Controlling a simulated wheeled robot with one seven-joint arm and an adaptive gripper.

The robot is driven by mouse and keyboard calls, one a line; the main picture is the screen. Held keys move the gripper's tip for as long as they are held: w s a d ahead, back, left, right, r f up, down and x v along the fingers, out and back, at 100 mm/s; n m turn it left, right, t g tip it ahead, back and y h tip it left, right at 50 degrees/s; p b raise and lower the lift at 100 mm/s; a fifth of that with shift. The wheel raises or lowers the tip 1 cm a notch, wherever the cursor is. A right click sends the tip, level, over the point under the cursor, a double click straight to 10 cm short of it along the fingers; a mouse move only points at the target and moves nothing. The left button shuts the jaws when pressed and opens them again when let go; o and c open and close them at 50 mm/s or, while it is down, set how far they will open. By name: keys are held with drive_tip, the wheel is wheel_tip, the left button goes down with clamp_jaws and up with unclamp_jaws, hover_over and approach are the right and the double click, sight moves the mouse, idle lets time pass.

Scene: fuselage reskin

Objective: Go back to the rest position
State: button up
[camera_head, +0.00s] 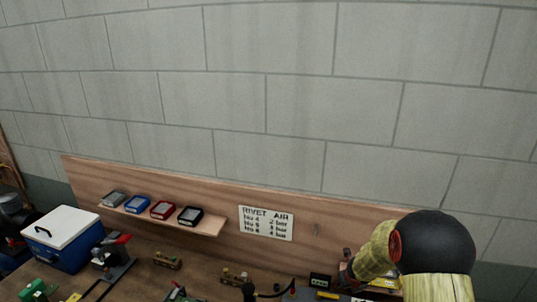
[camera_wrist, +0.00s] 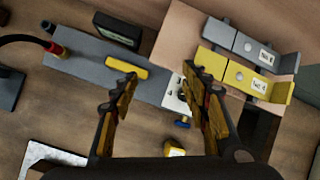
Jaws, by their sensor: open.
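My gripper (camera_wrist: 160,88) is in the wrist view, its two dark and yellow fingers spread apart with nothing between the tips. It hangs over the workbench (camera_wrist: 50,110), pointing down at it.
Below the fingers lie a grey plate (camera_wrist: 85,60) with a yellow bar (camera_wrist: 127,67) and a yellow bracket (camera_wrist: 225,70). A blue cooler (camera_head: 65,240) stands at the left, near a shelf (camera_head: 165,218) of small bins. A sign (camera_head: 266,223) hangs behind.

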drive_tip(key=s+a+r+n+y+b, duration=0.3)
drive_tip(key=s+a+r+n, duration=0.25)
drive_tip(key=a+n, duration=0.35)
drive_tip(key=s+a+r+n+y+b, duration=0.25)
drive_tip(key=s+a+r+n, duration=0.35)
drive_tip(key=n, duration=0.6)
drive_tip(key=s+d+n+h+b, duration=0.2)
drive_tip(key=s+n+b, duration=0.4)
drive_tip(key=s, duration=0.8)
drive_tip(key=s+d+n+h+b, duration=0.2)
drive_tip(key=s+n+b, duration=0.5)
drive_tip(key=s, duration=0.7)
drive_tip(key=shift+r+b, duration=0.45)
drive_tip(key=shift+b, duration=0.4)
drive_tip(key=shift+w, duration=0.15)
drive_tip(key=shift+c, duration=0.4)
